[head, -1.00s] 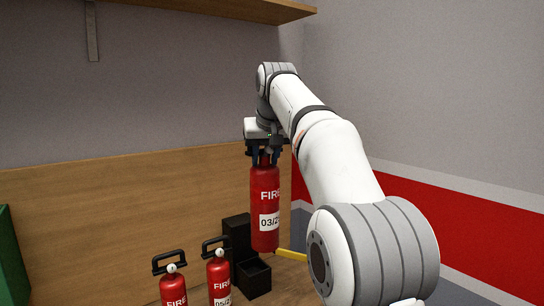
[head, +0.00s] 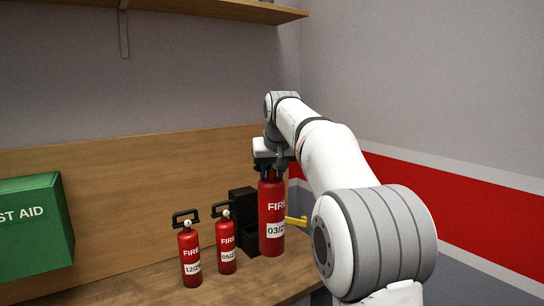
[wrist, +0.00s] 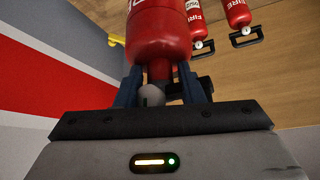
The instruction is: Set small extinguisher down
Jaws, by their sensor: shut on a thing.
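My gripper (head: 270,171) is shut on the top of a red extinguisher (head: 271,215) marked FIRE and 03/2-something; its label is partly cut off. It hangs upright below my gripper, its base at or just above the wooden bench top; I cannot tell if it touches. In the wrist view the held extinguisher (wrist: 160,38) sits between the two dark blue fingers, its valve end in the jaws. Two slimmer red extinguishers with black handles, a left one (head: 190,255) and a right one (head: 226,245), stand upright to its left. The held one looks larger than these.
A black open box (head: 246,220) stands close at the held extinguisher's left. A yellow object (head: 296,222) lies to its right. A green first aid box (head: 35,225) is at the left, against the wooden back panel (head: 120,200). A shelf (head: 220,10) runs above. The bench front (head: 240,284) is bare.

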